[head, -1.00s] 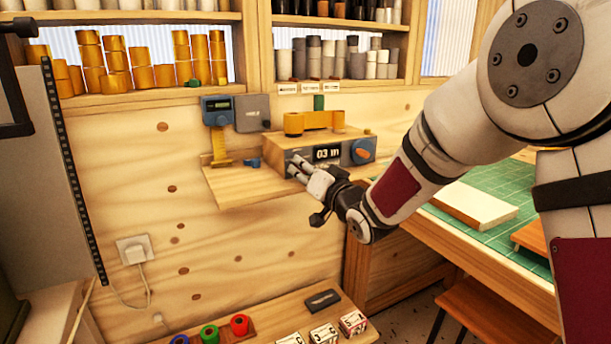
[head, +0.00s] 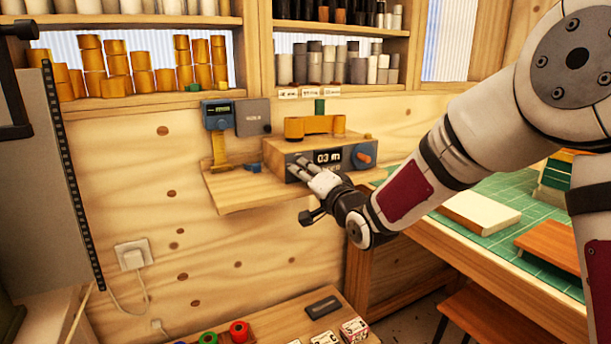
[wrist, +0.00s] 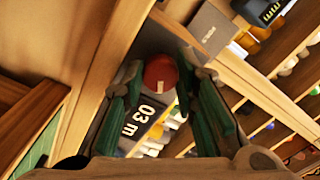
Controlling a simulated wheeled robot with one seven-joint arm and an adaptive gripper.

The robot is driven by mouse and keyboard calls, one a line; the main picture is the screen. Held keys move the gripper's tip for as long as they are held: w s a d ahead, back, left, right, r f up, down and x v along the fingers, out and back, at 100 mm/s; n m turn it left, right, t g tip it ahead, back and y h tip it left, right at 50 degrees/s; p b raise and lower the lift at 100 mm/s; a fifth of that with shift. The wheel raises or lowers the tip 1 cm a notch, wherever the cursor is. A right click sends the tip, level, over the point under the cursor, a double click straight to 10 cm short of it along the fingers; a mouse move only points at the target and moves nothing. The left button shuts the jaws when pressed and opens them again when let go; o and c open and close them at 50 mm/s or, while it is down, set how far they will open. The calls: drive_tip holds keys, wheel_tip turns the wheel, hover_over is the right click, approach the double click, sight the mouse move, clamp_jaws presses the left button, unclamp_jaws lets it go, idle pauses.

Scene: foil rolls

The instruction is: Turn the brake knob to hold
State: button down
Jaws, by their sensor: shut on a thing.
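The brake knob looks to be the red round knob (wrist: 160,72) with a small white mark on its edge, on the dark front panel of a wooden box (head: 283,150). In the wrist view it sits between the fingertips of my gripper (head: 298,165), which is shut on it. The green-padded fingers lie on either side of it. In the head view my gripper covers this knob at the panel's left end. A display (head: 328,157) reading "03 m" is beside it. Any hold marking is not legible.
An orange knob (head: 363,157) is at the panel's right end. The box stands on a wooden wall shelf (head: 240,194). A blue-grey device (head: 217,114) and a grey box (head: 252,117) are on the wall to the left. A green-topped table (head: 510,205) is at the right.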

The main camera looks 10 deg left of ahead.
drive_tip(key=c, duration=1.3)
unclamp_jaws()
drive_tip(key=shift+f, duration=0.1)
drive_tip(key=shift+n, duration=0.3)
